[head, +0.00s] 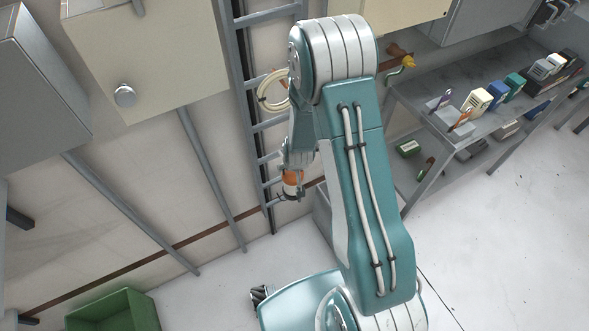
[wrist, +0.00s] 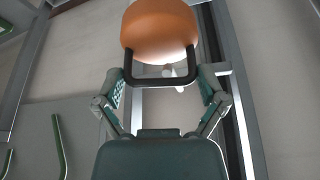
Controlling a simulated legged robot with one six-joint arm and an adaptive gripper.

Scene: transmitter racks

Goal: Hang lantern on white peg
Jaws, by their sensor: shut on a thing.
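My gripper (wrist: 162,75) is shut on the black handle of a lantern (wrist: 160,28). The lantern has a rounded orange body at the top of the wrist view. The handle's bar (wrist: 160,83) spans between the two fingers. In the head view the orange and white lantern (head: 291,181) shows at my gripper (head: 298,170), in front of the ladder rack. A small whitish piece (wrist: 173,72), possibly the white peg, shows through the handle loop. I cannot tell how far behind the handle it is. No peg is clear in the head view, where my arm covers much of the middle.
A grey ladder rack (head: 253,100) runs up the wall, with a pale cable coil (head: 262,98) on it. Cream and grey cabinets (head: 150,50) hang at left. A bench (head: 500,75) with small boxes stands at right. A green crate (head: 115,312) sits at lower left. The right floor is clear.

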